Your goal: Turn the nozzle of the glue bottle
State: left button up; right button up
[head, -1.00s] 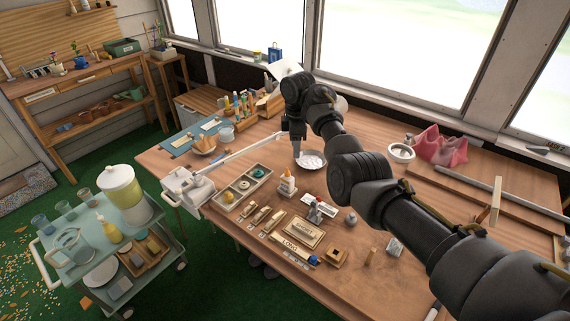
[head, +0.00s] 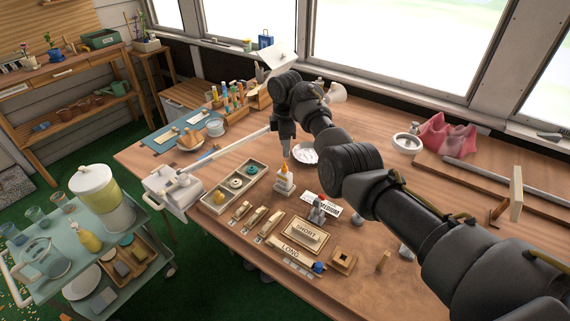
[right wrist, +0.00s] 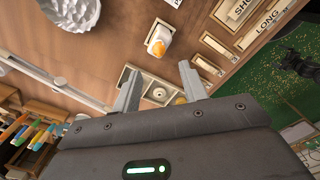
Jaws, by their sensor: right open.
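The glue bottle (head: 284,184) stands upright on the wooden table, white with an orange nozzle (head: 285,166) on top. In the right wrist view the bottle (right wrist: 160,36) is seen from above, its orange tip toward me, beyond the fingers. My right gripper (head: 287,149) points down just behind and above the bottle in the head view, apart from it. In the right wrist view its two fingers (right wrist: 160,72) are spread with nothing between them. My left gripper is not in view.
A white fluted bowl (head: 306,153) stands behind the bottle. Label plates marked SHORT (head: 305,235) and LONG (head: 290,254) lie in front.

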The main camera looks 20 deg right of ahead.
aim_at(285, 166)
notch_tip(285, 166, down, 9)
jog(key=shift+w+b, duration=0.15)
jog(key=shift+b, duration=0.15)
jog(key=shift+c, duration=0.4)
grip_shut()
